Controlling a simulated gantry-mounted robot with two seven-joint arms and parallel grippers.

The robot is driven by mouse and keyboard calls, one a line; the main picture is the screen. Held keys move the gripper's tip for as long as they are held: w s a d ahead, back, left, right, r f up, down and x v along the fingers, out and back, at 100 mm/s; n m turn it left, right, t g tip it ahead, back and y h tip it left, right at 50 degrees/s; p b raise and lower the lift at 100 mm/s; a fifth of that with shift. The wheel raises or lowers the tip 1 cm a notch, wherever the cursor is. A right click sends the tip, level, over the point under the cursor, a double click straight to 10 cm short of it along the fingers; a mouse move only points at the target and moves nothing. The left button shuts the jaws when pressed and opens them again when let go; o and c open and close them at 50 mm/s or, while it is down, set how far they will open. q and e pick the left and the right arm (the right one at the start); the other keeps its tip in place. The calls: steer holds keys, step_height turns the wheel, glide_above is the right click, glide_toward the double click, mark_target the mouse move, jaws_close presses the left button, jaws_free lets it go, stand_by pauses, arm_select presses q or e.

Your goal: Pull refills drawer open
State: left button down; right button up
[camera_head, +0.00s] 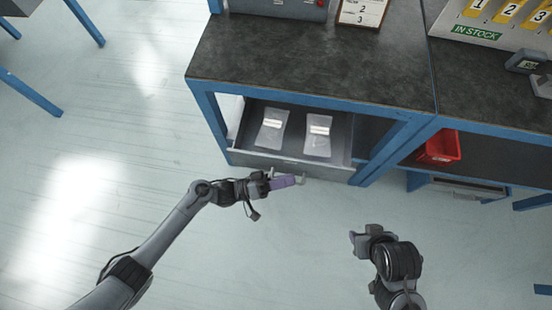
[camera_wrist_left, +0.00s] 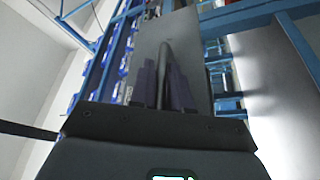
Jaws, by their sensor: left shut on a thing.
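The drawer (camera_head: 250,160) under the dark-topped bench is pulled out, its inside open to view. Two clear refill packs with white labels lie in it, a left one (camera_head: 270,128) and a right one (camera_head: 318,135). My left gripper (camera_head: 284,182) is at the drawer's front, shut on its handle (camera_head: 301,179). In the left wrist view, the gripper's dark fingers (camera_wrist_left: 164,88) close on the handle bar (camera_wrist_left: 165,62), before the grey drawer front (camera_wrist_left: 184,38). My right gripper (camera_head: 357,239) hangs apart over the floor; its jaws are too unclear to read.
The blue-framed bench (camera_head: 310,60) carries a numbered card (camera_head: 361,12) and a grey box. At right, a second bench holds an "IN STOCK" board (camera_head: 478,32) and a red bin (camera_head: 440,147) on its lower shelf. The floor before the drawer is clear.

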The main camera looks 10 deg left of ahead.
arm_select(q)
steer(key=shift+s, duration=0.5)
steer(key=c, duration=1.4)
jaws_free()
steer(key=shift+c, duration=0.2)
steer(key=shift+a, duration=0.15)
steer(key=p+v, duration=0.1)
steer(key=v, duration=0.9)
steer(key=shift+a, duration=0.3)
steer(key=shift+s+f, duration=0.1)
steer(key=shift+s, duration=0.05)
